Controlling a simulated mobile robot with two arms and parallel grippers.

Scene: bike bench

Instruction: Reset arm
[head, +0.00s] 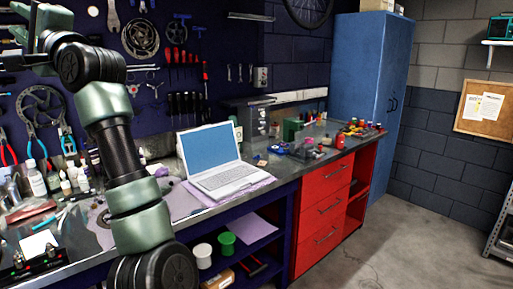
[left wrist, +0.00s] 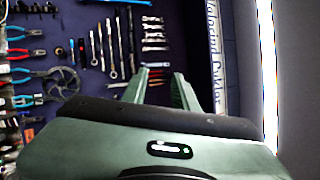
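My left arm (head: 125,150) rises from the bottom of the head view and bends toward the upper left corner, in front of the tool wall. In the left wrist view my left gripper (left wrist: 161,82) shows two green fingers standing apart, with the dark wall visible between them. It is open and I see nothing held. The wall tools appear beyond the fingers, and I see no contact with them. My right gripper is not in either view.
The workbench (head: 278,170) carries an open laptop (head: 213,160), bottles and small parts. Tools hang on the dark tool wall (head: 225,45) behind. Red drawers (head: 322,215) and a blue cabinet (head: 368,75) stand to the right. The floor (head: 405,240) at the right is clear.

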